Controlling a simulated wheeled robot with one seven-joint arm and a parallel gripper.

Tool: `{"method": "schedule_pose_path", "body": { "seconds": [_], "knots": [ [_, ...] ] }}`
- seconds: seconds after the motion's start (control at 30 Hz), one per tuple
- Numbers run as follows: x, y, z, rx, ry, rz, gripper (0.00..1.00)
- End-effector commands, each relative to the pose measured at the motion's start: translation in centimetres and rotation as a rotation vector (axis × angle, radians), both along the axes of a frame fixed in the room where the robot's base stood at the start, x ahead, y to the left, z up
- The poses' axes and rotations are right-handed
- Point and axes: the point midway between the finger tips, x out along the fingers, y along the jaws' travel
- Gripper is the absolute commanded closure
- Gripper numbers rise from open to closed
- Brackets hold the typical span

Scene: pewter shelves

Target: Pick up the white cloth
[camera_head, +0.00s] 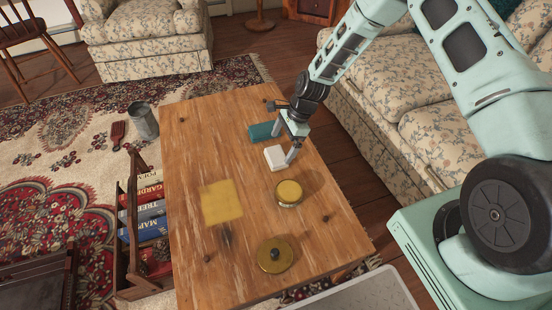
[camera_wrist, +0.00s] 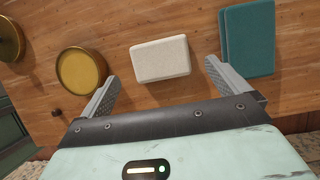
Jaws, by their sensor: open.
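The white cloth (camera_head: 276,157) is a small, folded, block-like piece lying flat on the wooden table (camera_head: 200,130). In the wrist view the white cloth (camera_wrist: 160,59) lies ahead of the fingers, roughly between their lines, with bare wood around it. My gripper (camera_head: 284,142) is right above or beside the cloth in the head view. In the wrist view my gripper (camera_wrist: 162,82) has its two fingers spread wide with nothing between them. I cannot tell its exact height above the table.
A teal folded cloth (camera_head: 262,131) lies close behind the white one. A round brass tin (camera_head: 289,193), a brass lid-like disc (camera_head: 275,255) and a yellow square (camera_head: 221,202) are on the table. A book rack (camera_head: 130,230) stands left; a floral sofa (camera_head: 385,100) is right.

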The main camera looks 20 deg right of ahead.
Motion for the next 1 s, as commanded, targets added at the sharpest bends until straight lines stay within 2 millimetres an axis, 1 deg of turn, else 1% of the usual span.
{"method": "schedule_pose_path", "body": {
  "seconds": [0.03,0.23,0.3,0.5,0.57,0.6,0.63,0.67,0.73,0.77,0.93,1.0],
  "knots": [
    [0.0,0.4,-0.9,0.001,0.001,0.002,0.0],
    [0.1,1.6,-3.5,0.0,0.001,0.0,0.0],
    [0.1,1.8,-3.9,0.0,0.0,0.0,0.0],
    [0.1,1.7,-3.8,0.0,0.0,0.0,0.0],
    [0.1,1.7,-3.8,0.0,0.0,0.0,0.17],
    [0.1,1.7,-3.8,0.0,0.0,0.0,0.28],
    [0.1,1.7,-3.8,0.0,0.0,0.0,0.36],
    [0.1,1.7,-3.8,0.0,0.0,0.0,0.41],
    [0.1,1.7,-3.8,0.0,0.0,0.0,0.41],
    [0.1,1.7,-3.8,0.0,0.0,0.0,0.45],
    [0.1,1.7,-3.7,0.0,0.0,0.0,0.45],
    [0.1,1.7,-3.2,0.0,-0.001,0.0,0.45]
  ]
}}
